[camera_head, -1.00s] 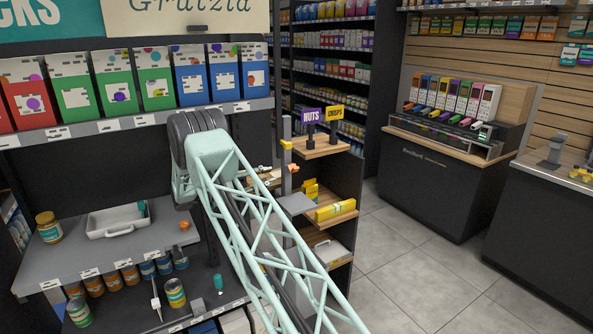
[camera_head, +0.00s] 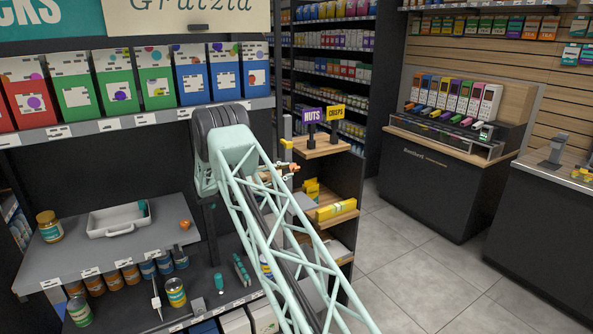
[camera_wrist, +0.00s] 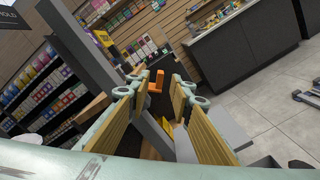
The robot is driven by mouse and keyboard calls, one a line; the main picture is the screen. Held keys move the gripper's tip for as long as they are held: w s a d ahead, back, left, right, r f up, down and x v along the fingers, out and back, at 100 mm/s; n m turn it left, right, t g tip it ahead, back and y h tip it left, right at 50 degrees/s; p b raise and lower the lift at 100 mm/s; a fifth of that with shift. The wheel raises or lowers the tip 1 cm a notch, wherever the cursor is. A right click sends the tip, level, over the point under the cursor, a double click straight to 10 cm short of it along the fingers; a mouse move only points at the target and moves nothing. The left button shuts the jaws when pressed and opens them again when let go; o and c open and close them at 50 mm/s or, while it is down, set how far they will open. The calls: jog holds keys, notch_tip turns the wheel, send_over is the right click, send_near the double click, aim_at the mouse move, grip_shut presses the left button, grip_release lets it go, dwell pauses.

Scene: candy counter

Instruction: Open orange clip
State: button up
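In the wrist view an orange clip (camera_wrist: 156,82) shows as a small upright orange shape, beyond and between my fingertips. In the head view a small orange part (camera_head: 293,167) shows by a grey post (camera_head: 287,127), at the end of my arm; I take it to be the same clip. My gripper (camera_wrist: 157,90) is open, with its two yellow-padded fingers wide apart and nothing between the pads. In the head view my arm hides most of the gripper and the post's lower part. I cannot tell whether a fingertip touches the clip.
A yellow clip (camera_head: 287,144) sits higher on the post. A wooden shelf unit (camera_head: 343,210) with a yellow box (camera_head: 336,210) stands close by on the right. A grey shelf (camera_head: 70,262) holds a tray, a jar and a small orange object (camera_head: 185,225).

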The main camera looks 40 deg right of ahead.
aim_at(294, 169)
jog(key=shift+s+d, duration=0.15)
jog(key=shift+d, duration=0.85)
jog(key=shift+s+d, duration=0.2)
jog(key=shift+d, duration=0.75)
jog(key=shift+s+d, duration=0.15)
jog(key=shift+d, duration=0.85)
jog(key=shift+c, duration=0.7)
grip_shut()
